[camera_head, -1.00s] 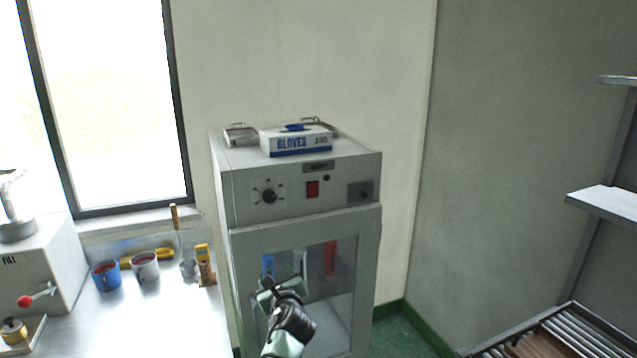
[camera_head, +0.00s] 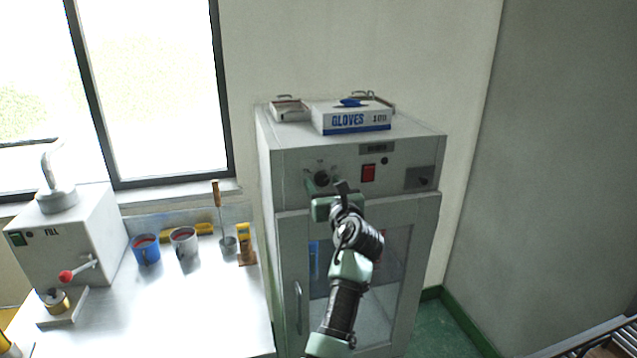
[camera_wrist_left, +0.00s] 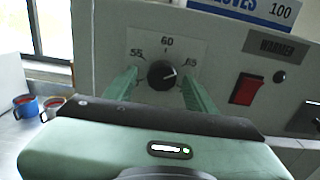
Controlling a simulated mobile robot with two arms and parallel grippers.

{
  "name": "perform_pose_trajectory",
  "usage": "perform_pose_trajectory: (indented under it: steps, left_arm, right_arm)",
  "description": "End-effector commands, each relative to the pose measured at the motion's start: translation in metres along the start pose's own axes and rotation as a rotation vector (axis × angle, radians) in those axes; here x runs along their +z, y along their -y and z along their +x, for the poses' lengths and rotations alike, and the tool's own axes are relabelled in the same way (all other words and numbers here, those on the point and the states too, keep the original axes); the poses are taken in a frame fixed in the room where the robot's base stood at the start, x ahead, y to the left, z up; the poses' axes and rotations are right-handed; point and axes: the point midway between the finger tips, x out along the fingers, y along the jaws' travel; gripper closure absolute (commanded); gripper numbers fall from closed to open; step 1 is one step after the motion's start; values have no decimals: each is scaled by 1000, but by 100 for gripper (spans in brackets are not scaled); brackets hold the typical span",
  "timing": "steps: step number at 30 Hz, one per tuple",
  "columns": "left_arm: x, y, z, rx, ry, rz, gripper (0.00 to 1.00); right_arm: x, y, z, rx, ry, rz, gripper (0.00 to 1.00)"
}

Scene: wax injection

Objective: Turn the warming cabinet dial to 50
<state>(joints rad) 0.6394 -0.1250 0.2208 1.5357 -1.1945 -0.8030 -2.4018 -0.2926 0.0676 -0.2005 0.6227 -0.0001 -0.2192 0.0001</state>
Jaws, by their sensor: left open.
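The warming cabinet (camera_head: 285,170) is a grey box with a glass door. Its black dial (camera_head: 321,178) is on the upper left of the front panel, partly behind my left gripper (camera_head: 325,186). In the left wrist view the round dial (camera_wrist_left: 161,75) shows between the marks 55, 60 and 65, and its white pointer line points right and slightly up, near 65. My left gripper (camera_wrist_left: 160,88) is open, with one green finger on each side of the dial, apart from it in the picture. Whether the fingers reach the knob's depth is unclear. My right gripper is not in view.
A red switch (camera_head: 368,173) is right of the dial. A glove box (camera_head: 350,119) and metal trays lie on top of the cabinet. A steel bench with a blue mug (camera_head: 146,249), a white mug (camera_head: 184,243) and a filling machine (camera_head: 75,240) stands to the left.

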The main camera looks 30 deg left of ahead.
Motion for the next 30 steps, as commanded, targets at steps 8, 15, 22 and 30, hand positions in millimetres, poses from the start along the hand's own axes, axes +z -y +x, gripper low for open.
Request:
perform_pose_trajectory:
  steps: [8, 15, 22, 30]
  left_arm:
    - [0, 1, -2, 0, -1, -1, 45]
    - [0, 1, -2, 0, -1, 0, 78]
    - [0, 1, -2, 0, -1, -3, 100]
    - [0, 0, -2, 0, 0, -72, 100]
  right_arm:
    - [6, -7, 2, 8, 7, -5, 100]
    - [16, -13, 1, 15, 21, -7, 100]
    - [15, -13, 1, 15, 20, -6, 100]
    - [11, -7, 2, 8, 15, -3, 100]
